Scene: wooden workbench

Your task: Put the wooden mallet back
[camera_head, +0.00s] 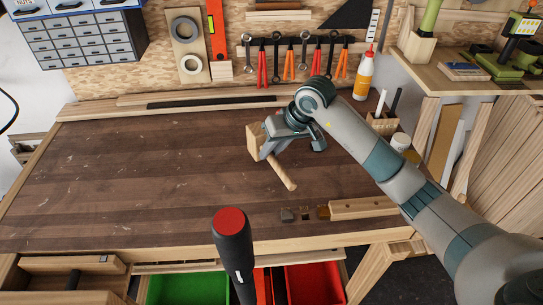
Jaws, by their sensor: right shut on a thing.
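The wooden mallet has a pale block head (255,141) and a light round handle (283,174). It is over the rear middle of the workbench, with the handle slanting down to the right. My right gripper (268,150) is shut on the mallet close to its head and partly covers it. I cannot tell whether the mallet touches the bench top. My left gripper is not in view.
The dark bench top (130,175) is clear on the left. Pliers and wrenches hang on a rack (294,47) behind. A glue bottle (363,78) and a pen block (383,122) stand at back right. A wooden piece (362,208) lies at front right.

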